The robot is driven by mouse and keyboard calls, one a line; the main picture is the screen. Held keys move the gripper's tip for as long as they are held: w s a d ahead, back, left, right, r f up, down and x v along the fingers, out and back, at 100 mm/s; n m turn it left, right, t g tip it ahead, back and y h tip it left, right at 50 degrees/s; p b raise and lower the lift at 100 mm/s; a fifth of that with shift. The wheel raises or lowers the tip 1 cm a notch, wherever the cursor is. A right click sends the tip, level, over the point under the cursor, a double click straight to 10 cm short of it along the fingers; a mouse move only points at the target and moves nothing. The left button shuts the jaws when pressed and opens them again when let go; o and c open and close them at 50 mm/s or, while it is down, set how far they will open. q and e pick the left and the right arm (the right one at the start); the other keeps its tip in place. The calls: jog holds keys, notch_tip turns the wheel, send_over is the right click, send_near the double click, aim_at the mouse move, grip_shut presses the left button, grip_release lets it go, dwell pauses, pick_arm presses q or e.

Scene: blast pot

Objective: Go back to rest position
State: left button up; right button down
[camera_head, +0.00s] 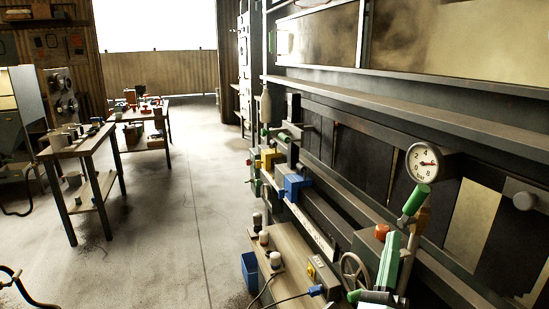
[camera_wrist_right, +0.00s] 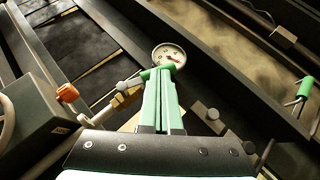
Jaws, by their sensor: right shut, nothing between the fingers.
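My right gripper (camera_head: 393,236) shows at the lower right of the head view, its green fingers pointing up. In the right wrist view the fingers (camera_wrist_right: 162,76) are together with nothing between them. A green valve handle (camera_head: 416,199) is just above the fingertips in the head view; I cannot tell whether they touch. A round white pressure gauge (camera_head: 424,163) is above that handle, and it shows beyond the fingertips in the right wrist view (camera_wrist_right: 169,55). My left gripper is not in view.
A red knob (camera_head: 381,232) and a handwheel (camera_head: 354,272) are left of my right gripper. A bench with white-topped knobs (camera_head: 264,238) and a blue bin (camera_head: 250,271) are further left. A work table (camera_head: 84,146) stands at left. The middle floor (camera_head: 180,235) is clear.

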jog(key=s+a+f+n+g+y+p, duration=0.2)
jog(key=s+a+f+n+g+y, duration=0.15)
jog(key=f+n+y, duration=0.55)
jog(key=s+a+f+n+g+y+p, duration=0.2)
jog(key=s+a+f+n+y, duration=0.3)
jog(key=f+n, duration=0.8)
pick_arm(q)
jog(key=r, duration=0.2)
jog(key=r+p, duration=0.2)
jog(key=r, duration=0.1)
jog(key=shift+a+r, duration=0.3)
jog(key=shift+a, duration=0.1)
pick_arm(e)
jog(key=s+d+f+n+g, duration=0.4)
jog(key=s+f+n+g, duration=0.4)
jog(key=s+f, duration=0.5)
jog(key=shift+s+f+n+h, duration=0.2)
jog(key=shift+f+n+h, duration=0.15)
jog(key=shift+n, duration=0.35)
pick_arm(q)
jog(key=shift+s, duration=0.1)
